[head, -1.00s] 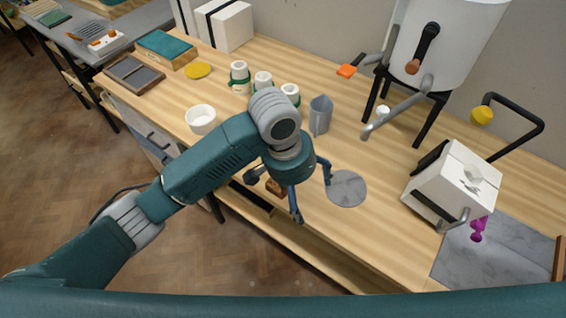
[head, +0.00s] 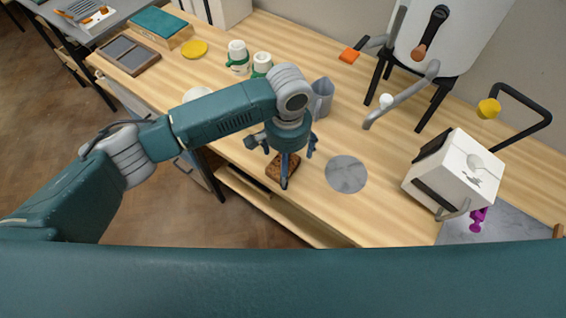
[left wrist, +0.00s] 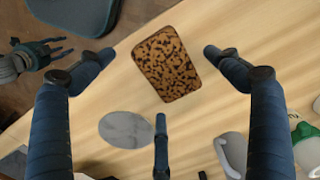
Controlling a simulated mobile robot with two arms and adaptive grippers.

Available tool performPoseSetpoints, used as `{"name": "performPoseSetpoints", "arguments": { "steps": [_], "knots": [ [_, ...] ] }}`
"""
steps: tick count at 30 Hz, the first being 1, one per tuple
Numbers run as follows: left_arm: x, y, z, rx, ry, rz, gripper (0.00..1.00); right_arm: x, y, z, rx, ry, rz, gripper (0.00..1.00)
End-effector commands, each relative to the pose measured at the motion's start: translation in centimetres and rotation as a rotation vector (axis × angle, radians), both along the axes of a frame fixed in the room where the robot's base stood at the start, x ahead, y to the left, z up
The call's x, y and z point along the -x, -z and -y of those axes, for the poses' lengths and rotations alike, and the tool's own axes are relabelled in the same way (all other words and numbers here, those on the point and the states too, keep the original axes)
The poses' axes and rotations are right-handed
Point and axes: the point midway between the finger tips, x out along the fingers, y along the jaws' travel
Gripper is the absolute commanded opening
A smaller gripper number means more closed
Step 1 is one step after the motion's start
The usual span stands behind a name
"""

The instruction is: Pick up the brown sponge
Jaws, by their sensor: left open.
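The brown sponge (head: 273,170), a block with black speckles, lies flat on the wooden table near its front edge. My left gripper (head: 283,160) is above it, pointing down, and one finger hides part of it in the head view. In the left wrist view the sponge (left wrist: 167,64) lies between the spread fingers of my left gripper (left wrist: 158,72), slightly turned, with table visible around it. The gripper is open and empty. What looks like my right gripper (left wrist: 40,54) shows small at the left of the left wrist view; its opening is unclear.
A grey round slab (head: 346,174) lies right of the sponge. A grey pitcher (head: 322,98) and green-and-white jars (head: 238,57) stand behind. A white bowl (head: 197,94) is partly hidden by my arm. A white box-shaped device (head: 455,172) stands at right. Table around the sponge is bare.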

Motion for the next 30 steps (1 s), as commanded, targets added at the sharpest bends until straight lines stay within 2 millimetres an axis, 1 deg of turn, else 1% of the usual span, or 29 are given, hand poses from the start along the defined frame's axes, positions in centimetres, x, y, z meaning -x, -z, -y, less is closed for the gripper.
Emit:
{"name": "performPoseSetpoints", "arguments": {
  "steps": [1,3,6,13,14,15,17,18,19,30],
  "knots": [
    [0.0,0.7,0.0,-0.002,-0.001,-0.003,0.91,-0.2,-0.5,-0.1,-0.002,0.0,0.004,0.4],
    [0.0,1.6,0.0,0.0,-0.001,-0.002,0.91,-0.4,-0.5,-0.2,-0.003,0.001,0.005,0.4],
    [0.0,2.3,0.0,0.0,0.001,0.0,0.91,-0.4,-0.6,-0.4,-0.006,0.002,0.006,0.4],
    [0.0,2.5,0.1,0.001,0.001,0.002,0.91,-0.4,-0.5,-0.6,-0.008,0.002,0.007,0.4],
    [0.0,2.5,0.1,0.001,0.001,0.002,0.87,-0.4,-0.5,-0.6,-0.008,0.002,0.007,0.4],
    [0.0,2.5,0.1,0.001,0.001,0.002,0.79,-0.4,-0.5,-0.6,-0.008,0.002,0.007,0.4],
    [0.0,2.5,0.1,0.001,0.001,0.002,0.67,-0.4,-0.5,-0.6,-0.007,0.002,0.007,0.4],
    [0.0,2.5,0.1,0.001,0.001,0.002,0.59,-0.4,-0.5,-0.6,-0.007,0.002,0.007,0.4],
    [0.0,2.5,0.1,0.001,0.001,0.002,0.54,-0.4,-0.5,-0.6,-0.007,0.002,0.007,0.4],
    [0.0,2.4,0.1,0.001,0.001,0.001,0.54,-0.4,-0.5,-0.4,-0.005,0.003,0.006,0.4]
  ]
}}
